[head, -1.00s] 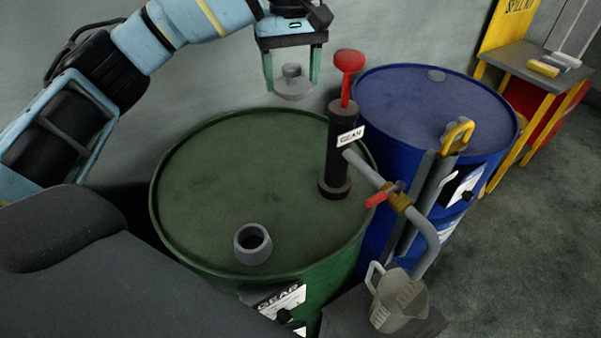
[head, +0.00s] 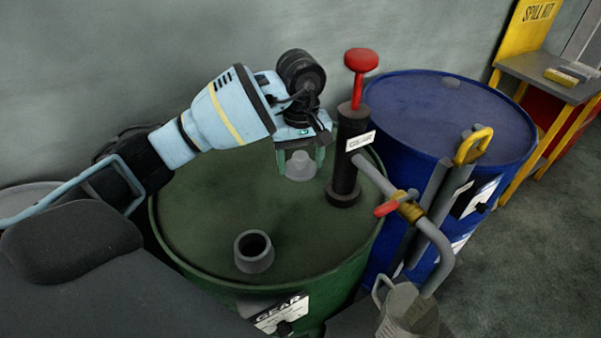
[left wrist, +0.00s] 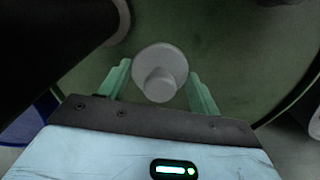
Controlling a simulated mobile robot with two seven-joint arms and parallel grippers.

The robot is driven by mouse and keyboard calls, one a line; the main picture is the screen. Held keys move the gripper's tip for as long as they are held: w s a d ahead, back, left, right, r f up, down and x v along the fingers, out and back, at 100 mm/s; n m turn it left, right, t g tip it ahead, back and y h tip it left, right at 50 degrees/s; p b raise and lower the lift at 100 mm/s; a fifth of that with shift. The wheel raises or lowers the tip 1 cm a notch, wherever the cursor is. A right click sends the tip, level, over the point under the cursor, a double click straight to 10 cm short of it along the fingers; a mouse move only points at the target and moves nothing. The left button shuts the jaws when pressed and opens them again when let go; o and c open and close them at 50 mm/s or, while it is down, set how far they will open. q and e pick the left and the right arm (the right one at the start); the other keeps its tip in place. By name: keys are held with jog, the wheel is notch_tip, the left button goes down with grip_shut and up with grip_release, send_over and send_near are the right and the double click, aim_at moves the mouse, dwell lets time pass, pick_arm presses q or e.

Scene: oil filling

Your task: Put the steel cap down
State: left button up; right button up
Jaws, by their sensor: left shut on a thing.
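The steel cap (head: 299,166) is a grey disc with a short knob, low over the back part of the green drum's top (head: 215,205), left of the black pump. It also shows in the left wrist view (left wrist: 160,68). My left gripper (head: 301,162) comes down from above and is shut on the cap, a green finger on each side. In the left wrist view its fingers (left wrist: 160,85) flank the cap. I cannot tell whether the cap touches the drum top. My right gripper is not in view.
The black pump (head: 345,155) with a red knob stands close right of the cap. A grey open collar (head: 254,250) stands at the drum's front. A blue drum (head: 450,115) is to the right, with a jug (head: 408,312) below. The drum top's left side is clear.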

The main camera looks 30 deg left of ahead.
aim_at(301, 167)
pick_arm(q)
jog(key=shift+f, duration=2.1)
jog(key=shift+f, duration=0.2)
jog(key=o, duration=1.1)
jog(key=shift+r, duration=0.15)
notch_tip(301, 167, up, 12)
jog(key=shift+r, duration=0.1)
